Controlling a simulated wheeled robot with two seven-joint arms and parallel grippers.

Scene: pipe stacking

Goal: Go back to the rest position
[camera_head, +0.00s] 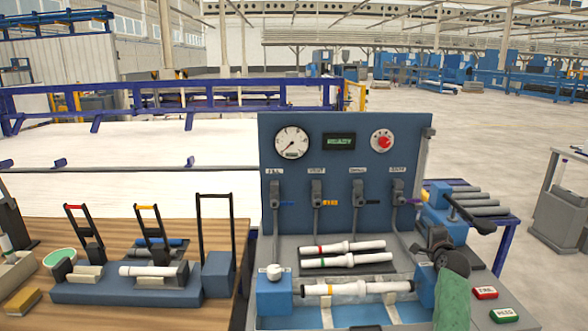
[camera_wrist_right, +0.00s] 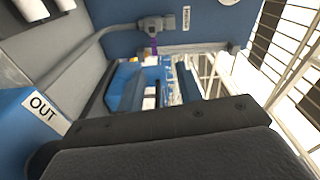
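In the head view, a dark shape at the right end of the test bench appears to be my right gripper (camera_head: 440,246), above a green cloth. Its fingers cannot be made out, and no held thing shows. A blue block marked OUT (camera_wrist_right: 22,122) is close by on the left there. My left gripper is not clearly seen in the head view. Two white pipes (camera_head: 342,248) lie on the bench, and another pipe (camera_head: 358,289) lies in front, between two blue end blocks.
The blue panel (camera_head: 338,160) with gauge, display, red knob and levers stands behind the pipes. A green cloth (camera_head: 452,302) and red and green buttons (camera_head: 485,292) are at the right. The wooden table (camera_head: 50,205) at left holds clamp fixtures and a green-rimmed bowl (camera_head: 60,258).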

